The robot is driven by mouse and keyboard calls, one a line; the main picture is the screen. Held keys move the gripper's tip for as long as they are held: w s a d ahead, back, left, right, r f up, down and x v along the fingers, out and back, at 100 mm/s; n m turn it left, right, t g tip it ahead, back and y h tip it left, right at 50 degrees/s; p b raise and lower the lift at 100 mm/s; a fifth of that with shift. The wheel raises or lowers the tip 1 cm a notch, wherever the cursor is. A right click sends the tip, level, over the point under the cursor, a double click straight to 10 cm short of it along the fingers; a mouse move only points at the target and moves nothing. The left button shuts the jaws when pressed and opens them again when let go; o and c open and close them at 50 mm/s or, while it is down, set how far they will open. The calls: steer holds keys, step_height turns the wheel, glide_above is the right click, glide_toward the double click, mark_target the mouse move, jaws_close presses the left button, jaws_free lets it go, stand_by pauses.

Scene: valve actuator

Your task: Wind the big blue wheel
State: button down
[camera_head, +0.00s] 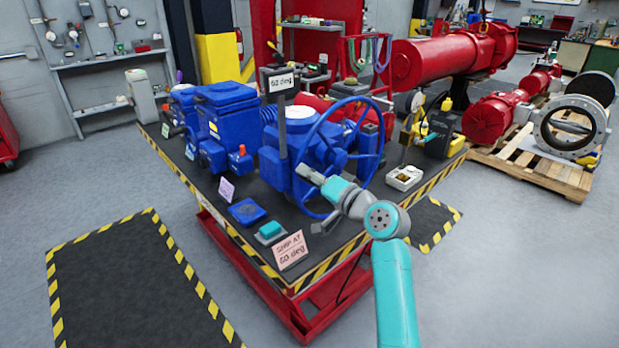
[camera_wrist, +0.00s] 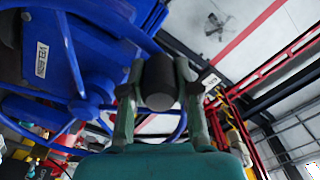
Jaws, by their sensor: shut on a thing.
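The big blue wheel (camera_head: 338,158) stands upright on the front of a blue valve actuator (camera_head: 288,165). In the wrist view its blue rim and spokes (camera_wrist: 72,55) fill the left side. My gripper (camera_head: 310,175) is at the lower left part of the wheel's rim. In the wrist view my gripper (camera_wrist: 160,95) has its two fingers on either side of a dark grey cylindrical knob (camera_wrist: 160,82), shut on it. A small display (camera_head: 280,80) above the actuator appears to read "60 deg".
A pink card (camera_head: 290,251) near the table's front corner appears to read "SHIP AT 60 deg". A blue pad (camera_head: 246,211) and a teal-topped box (camera_head: 270,232) lie beside it. More blue actuators (camera_head: 225,125) stand to the left. A white-grey device (camera_head: 404,177) lies right of the wheel.

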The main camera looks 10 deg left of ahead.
steer(key=shift+r, duration=0.2)
steer(key=c, duration=0.9)
jaws_free()
steer(key=shift+f, duration=0.1)
steer(key=shift+o, duration=0.2)
steer(key=v, duration=1.2)
